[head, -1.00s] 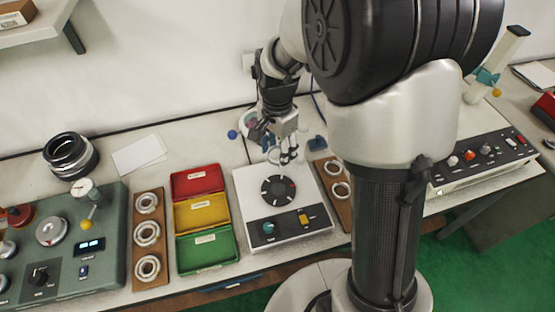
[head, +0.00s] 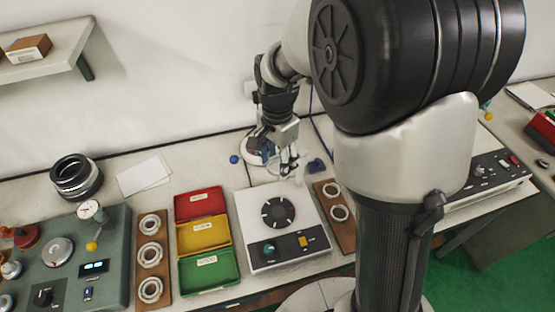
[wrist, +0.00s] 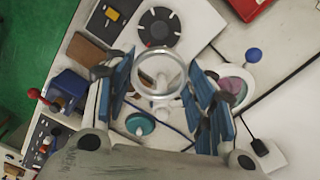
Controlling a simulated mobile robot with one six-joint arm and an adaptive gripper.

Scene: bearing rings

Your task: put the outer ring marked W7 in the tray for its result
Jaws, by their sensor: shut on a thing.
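My gripper (head: 288,163) hangs behind the white machine with a black round plate (head: 278,213). In the wrist view my gripper (wrist: 163,95) is shut on a pale metal ring (wrist: 138,75), held between the blue-padded fingers. No W7 mark can be read on it. Three open trays stand in a column left of the machine: a red tray (head: 201,206), a yellow tray (head: 186,238) and a green tray (head: 209,270). Each has a white label too small to read. The trays look empty.
A brown board (head: 166,275) with three rings lies left of the trays. A green instrument panel (head: 118,250) stands at the left. A small blue object (head: 316,165) lies near my gripper.

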